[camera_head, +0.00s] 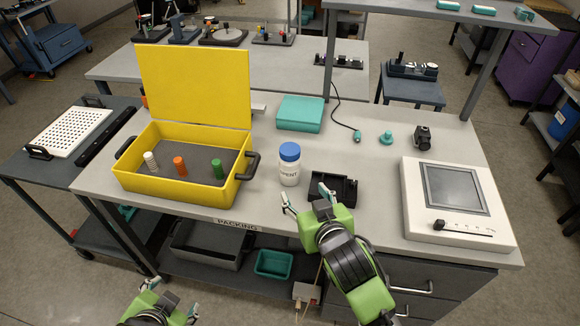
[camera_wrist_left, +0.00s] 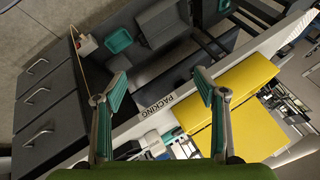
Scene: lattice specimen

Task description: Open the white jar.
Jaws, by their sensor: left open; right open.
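The white jar (camera_head: 289,172) stands upright on the grey workbench in the head view, with its blue lid (camera_head: 289,152) on. Its label ends in "PENT". My right gripper (camera_head: 304,196) is open and empty, just in front of the jar and slightly to its right, apart from it. My left gripper (camera_head: 172,296) is low at the bottom left, in front of the bench and well away from the jar. It is open and empty in the left wrist view (camera_wrist_left: 160,84). I cannot clearly make out the jar in that view.
An open yellow case (camera_head: 185,194) with three small cylinders stands left of the jar. A black tray (camera_head: 345,191) lies close to its right, a teal box (camera_head: 300,114) behind it. A white device with a screen (camera_head: 455,190) is at the right.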

